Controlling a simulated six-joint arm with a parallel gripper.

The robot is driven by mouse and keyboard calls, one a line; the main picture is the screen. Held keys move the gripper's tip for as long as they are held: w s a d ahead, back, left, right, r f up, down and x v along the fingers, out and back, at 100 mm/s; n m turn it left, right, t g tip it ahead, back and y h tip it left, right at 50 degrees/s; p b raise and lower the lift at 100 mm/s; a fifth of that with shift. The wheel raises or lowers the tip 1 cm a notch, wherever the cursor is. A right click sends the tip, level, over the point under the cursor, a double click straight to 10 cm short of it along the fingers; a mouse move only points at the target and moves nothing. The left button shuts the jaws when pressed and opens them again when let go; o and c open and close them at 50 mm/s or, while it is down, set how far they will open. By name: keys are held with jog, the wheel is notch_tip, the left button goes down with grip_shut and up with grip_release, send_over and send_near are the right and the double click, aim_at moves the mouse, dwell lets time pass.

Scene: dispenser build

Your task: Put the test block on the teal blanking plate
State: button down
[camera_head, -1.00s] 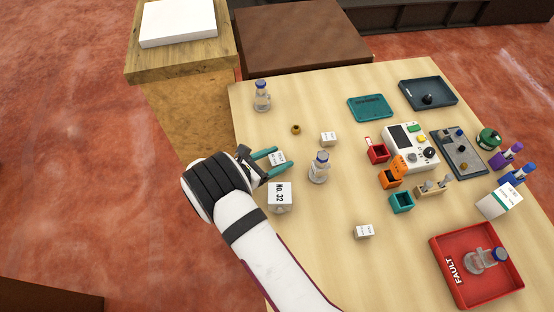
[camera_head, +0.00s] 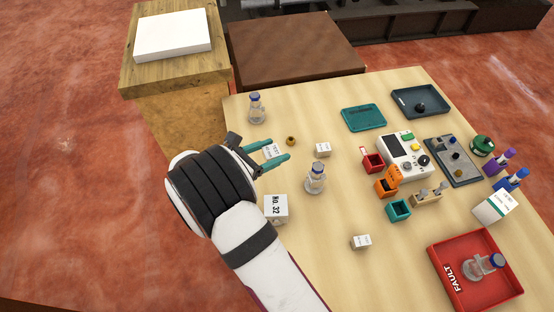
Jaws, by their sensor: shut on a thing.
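My gripper (camera_head: 280,153) is shut on a small white block with dark print (camera_head: 271,151), which I take to be the test block; the print is too small to read surely. The block sits between the teal fingers and appears held above the table's left part. The teal blanking plate (camera_head: 364,117) lies flat at the back middle of the table, to the right of and beyond my gripper. Its top has faint dark lettering and nothing stands on it.
Between gripper and plate are a brass ring (camera_head: 291,141) and a similar white block (camera_head: 323,150). Glass vials (camera_head: 316,178) (camera_head: 256,108) stand nearby. A No. 32 cube (camera_head: 276,208) is below. A dark tray (camera_head: 420,102) lies right of the plate; a red FAULT tray (camera_head: 475,270) is front right.

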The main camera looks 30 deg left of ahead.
jog(key=shift+r, duration=0.5)
jog(key=shift+w+r, duration=0.1)
jog(key=w+y, duration=0.1)
jog(key=w, duration=0.7)
jog(key=n+y, duration=0.3)
send_over(360, 124)
jog(key=f, duration=0.1)
notch_tip(360, 124, down, 7)
jog(key=shift+s+r, duration=0.1)
jog(key=shift+f+t, duration=0.3)
jog(key=shift+f, duration=0.15)
